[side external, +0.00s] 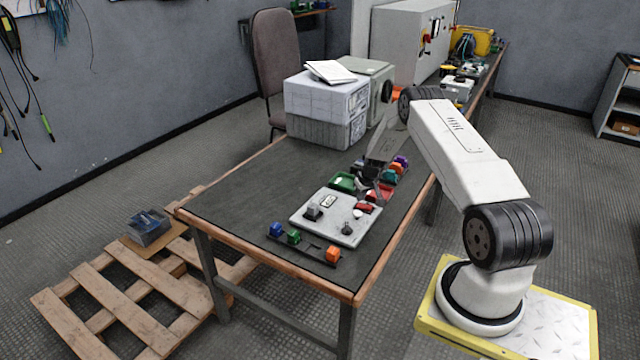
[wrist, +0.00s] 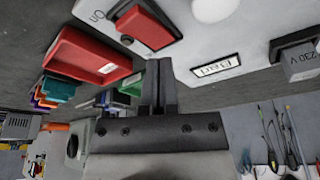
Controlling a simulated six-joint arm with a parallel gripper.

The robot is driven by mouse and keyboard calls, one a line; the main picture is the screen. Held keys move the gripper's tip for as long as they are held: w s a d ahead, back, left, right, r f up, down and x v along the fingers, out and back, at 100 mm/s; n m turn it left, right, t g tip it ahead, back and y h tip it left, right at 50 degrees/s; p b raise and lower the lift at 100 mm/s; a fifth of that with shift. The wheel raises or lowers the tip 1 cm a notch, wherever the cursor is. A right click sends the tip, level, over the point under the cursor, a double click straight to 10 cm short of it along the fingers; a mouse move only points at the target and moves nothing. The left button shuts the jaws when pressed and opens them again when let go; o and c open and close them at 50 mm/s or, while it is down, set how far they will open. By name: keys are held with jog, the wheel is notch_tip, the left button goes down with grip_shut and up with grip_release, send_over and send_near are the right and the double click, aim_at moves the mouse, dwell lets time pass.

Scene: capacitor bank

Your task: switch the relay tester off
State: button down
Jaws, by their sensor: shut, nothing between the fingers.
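The relay tester is a light grey panel (side external: 330,222) lying on the dark table top. A red switch (side external: 366,208) sits at its edge nearest my gripper. In the wrist view the red switch (wrist: 145,27) is large at the top, in a dark frame with "On" printed beside it; I cannot tell which way it is set. My gripper (side external: 368,192) is low over the table just beyond that edge. In the wrist view its fingers (wrist: 158,72) are shut together and empty, with their tips close to the panel edge below the switch, apparently not touching the switch.
A red bin (wrist: 90,57) and a green bin (side external: 342,182) lie close to my gripper, with several coloured bins behind. A rail with coloured blocks (side external: 294,237) lies at the table's front. Grey boxes (side external: 322,108) stand farther back. The table's left side is clear.

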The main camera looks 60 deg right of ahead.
aim_at(359, 206)
jog(key=shift+r, duration=2.55)
jog(key=w+a+r+n, duration=0.2)
jog(key=a+r, duration=0.5)
jog(key=a, duration=0.5)
jog(key=w+a+r+n, duration=0.1)
jog(key=a+r, duration=0.6)
jog(key=a, duration=0.6)
jog(key=s+a+r+n, duration=0.1)
jog(key=s+a+r, duration=0.1)
jog(key=s+a, duration=0.5)
jog(key=s+a+r+n+y, duration=0.1)
jog(key=s+a+r+n, duration=0.1)
jog(key=s+a, duration=0.6)
jog(key=a, duration=0.4)
jog(key=shift+r+y, duration=0.3)
jog(key=shift+r, duration=0.1)
